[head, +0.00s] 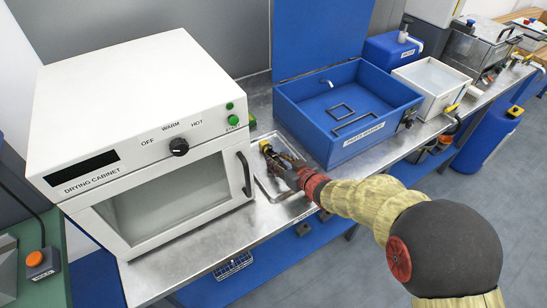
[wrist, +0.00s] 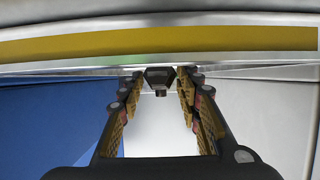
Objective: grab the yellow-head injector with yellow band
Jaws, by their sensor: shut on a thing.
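The injector's small yellow head (head: 265,144) shows at the tips of my gripper (head: 283,168) in the head view, over the metal tray beside the drying cabinet. My gripper is shut on the injector. In the wrist view my gripper (wrist: 160,85) has a dark angular piece (wrist: 160,78) between its fingertips. A broad yellow stripe (wrist: 160,42) with silvery edges crosses the top of that view; I cannot tell whether it is the injector's band. Most of the injector's body is hidden by the fingers in the head view.
The white drying cabinet (head: 150,110) stands left of my gripper, and the blue parts washer (head: 350,110) stands close on the right. The metal tray (head: 268,190) lies between them on the steel bench. A white basin (head: 432,78) is farther right.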

